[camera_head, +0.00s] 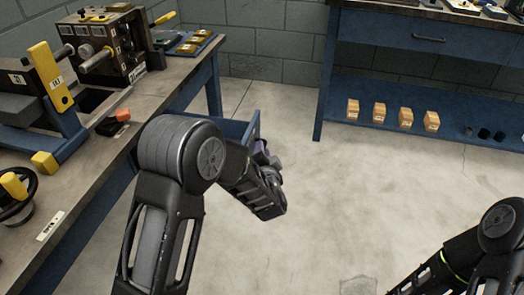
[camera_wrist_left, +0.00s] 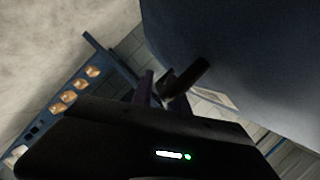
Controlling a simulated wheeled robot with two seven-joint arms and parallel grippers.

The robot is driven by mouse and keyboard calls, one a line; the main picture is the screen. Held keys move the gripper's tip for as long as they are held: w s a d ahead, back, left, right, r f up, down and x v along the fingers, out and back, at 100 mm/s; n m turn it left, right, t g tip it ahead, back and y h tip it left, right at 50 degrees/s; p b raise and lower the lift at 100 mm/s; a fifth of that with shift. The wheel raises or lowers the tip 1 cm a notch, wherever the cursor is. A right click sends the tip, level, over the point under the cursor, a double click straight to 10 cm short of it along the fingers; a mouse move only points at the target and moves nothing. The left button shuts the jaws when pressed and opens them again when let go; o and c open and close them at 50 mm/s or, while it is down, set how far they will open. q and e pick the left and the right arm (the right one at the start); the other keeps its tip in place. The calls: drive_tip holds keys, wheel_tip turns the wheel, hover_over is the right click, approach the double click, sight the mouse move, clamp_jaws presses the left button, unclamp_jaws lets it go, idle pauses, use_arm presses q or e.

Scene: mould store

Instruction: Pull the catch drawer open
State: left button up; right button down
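The blue catch drawer (camera_head: 253,128) stands out from the right side of the left workbench, partly open; my left arm hides much of it. In the left wrist view its dark blue front (camera_wrist_left: 240,55) fills the upper right, with a dark bar handle (camera_wrist_left: 190,78) on it. My left gripper (camera_head: 264,158) is at the drawer front. In the left wrist view its fingers (camera_wrist_left: 162,98) lie on both sides of the handle and appear shut on it. My right arm shows at the lower right, but its gripper is out of view.
The left workbench (camera_head: 75,215) carries a machine (camera_head: 105,45), a yellow-handled clamp, and an orange-and-black item (camera_head: 118,117). A blue bench (camera_head: 400,30) stands at the back right, with several wooden blocks (camera_head: 379,112) on its lower shelf. The floor between is clear.

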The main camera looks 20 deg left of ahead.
use_arm(q)
drive_tip(key=p+v, duration=0.1)
drive_tip(key=v, duration=0.7)
drive_tip(key=shift+p, duration=0.3)
drive_tip(key=shift+f, duration=0.1)
